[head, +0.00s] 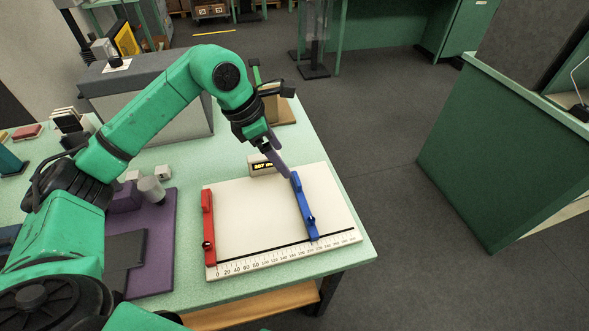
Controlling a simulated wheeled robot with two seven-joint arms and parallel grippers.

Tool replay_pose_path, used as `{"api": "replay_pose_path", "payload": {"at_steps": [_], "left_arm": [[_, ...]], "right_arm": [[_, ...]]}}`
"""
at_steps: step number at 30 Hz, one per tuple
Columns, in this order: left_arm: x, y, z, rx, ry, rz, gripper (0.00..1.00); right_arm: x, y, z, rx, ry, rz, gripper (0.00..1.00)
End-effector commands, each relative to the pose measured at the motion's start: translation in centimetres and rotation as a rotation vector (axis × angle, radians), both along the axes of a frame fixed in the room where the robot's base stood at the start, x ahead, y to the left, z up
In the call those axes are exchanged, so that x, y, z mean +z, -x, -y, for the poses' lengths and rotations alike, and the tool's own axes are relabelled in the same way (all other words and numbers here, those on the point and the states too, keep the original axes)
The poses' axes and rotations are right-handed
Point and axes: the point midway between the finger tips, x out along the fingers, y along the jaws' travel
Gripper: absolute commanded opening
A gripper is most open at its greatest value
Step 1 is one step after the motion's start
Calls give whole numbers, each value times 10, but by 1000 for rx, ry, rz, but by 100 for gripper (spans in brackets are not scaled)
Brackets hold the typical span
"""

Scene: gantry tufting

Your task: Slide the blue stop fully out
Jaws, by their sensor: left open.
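The blue stop (305,207) is a long bar lying across the white scale board (255,215), right of its middle. A black line and a numbered scale run along the board's near edge. The red stop (208,228) stands at the board's left end, by the 0 mark. My left gripper (284,172) is open, with its fingertips at or just above the far end of the blue stop. I cannot tell if they touch it. My right gripper does not show.
A purple mat (152,240) with a grey cylinder (151,189) lies to the left. A strip of board right of the blue stop is clear. The table's right edge is close by.

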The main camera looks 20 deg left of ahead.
Motion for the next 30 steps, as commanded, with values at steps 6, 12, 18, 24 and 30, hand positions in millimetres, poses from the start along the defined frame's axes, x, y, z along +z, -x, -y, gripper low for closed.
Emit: {"api": "replay_pose_path", "payload": {"at_steps": [6,12,18,24,30], "left_arm": [[-51,-12,20,-1,1,-4,92],[-83,-19,30,0,1,0,92],[-90,-21,31,-1,-1,1,92],[-90,-21,31,0,0,1,54],[-89,-21,31,1,0,2,0]], "right_arm": [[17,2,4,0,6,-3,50],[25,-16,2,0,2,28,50],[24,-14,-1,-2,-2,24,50],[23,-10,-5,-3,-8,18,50],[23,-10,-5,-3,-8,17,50]]}}
